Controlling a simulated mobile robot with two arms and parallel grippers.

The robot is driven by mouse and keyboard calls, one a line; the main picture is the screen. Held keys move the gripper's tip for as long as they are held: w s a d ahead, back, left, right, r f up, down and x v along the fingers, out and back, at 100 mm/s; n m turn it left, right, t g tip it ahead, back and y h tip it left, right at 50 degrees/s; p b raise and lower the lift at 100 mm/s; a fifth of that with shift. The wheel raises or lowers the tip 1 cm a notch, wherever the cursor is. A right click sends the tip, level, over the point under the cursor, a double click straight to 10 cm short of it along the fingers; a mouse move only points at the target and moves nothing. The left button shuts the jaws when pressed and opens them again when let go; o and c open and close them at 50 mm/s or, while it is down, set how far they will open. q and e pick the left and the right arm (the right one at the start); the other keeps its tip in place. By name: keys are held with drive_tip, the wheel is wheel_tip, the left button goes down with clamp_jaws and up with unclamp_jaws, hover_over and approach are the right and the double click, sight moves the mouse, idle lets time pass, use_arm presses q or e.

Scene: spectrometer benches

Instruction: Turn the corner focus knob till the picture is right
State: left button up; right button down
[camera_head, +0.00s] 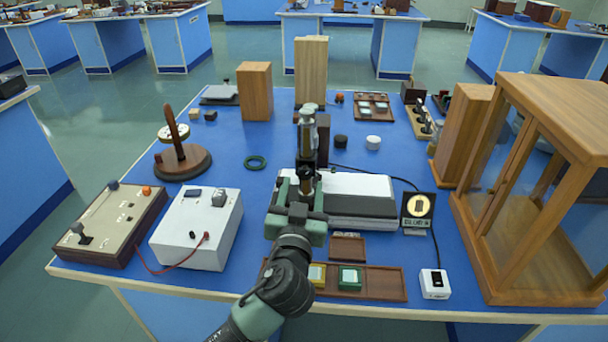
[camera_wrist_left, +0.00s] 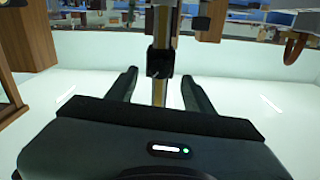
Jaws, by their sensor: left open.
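An upright scope with a dark and silver tube (camera_head: 307,135) stands at the middle of the blue bench, by a white-topped box (camera_head: 350,187). A small dark display (camera_head: 418,208) right of the box shows a bright yellow disc with a mark in it. My left gripper (camera_head: 301,190) is open at the scope's lower part. In the left wrist view its two fingers (camera_wrist_left: 159,84) stand apart, with a brass post (camera_wrist_left: 159,92) and a black block (camera_wrist_left: 159,63) on it seen between them. I cannot make out the corner focus knob for certain. My right gripper is out of view.
A tall wooden frame (camera_head: 497,190) stands at the right. A white box with leads (camera_head: 197,230) and a wooden-sided control box (camera_head: 110,226) are at the left. A brown slide tray (camera_head: 385,283) lies at the front edge. Bench around the green ring (camera_head: 255,162) is clear.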

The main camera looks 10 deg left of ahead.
sight(305, 175)
use_arm(q)
drive_tip(key=w, duration=0.3)
drive_tip(key=shift+w+f, duration=0.1)
drive_tip(key=shift+w, duration=0.25)
drive_tip(key=c, duration=1.1)
clamp_jaws()
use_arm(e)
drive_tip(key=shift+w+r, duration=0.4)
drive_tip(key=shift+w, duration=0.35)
use_arm(q)
drive_tip(key=shift+m+p, duration=0.3)
drive_tip(key=shift+m, duration=0.1)
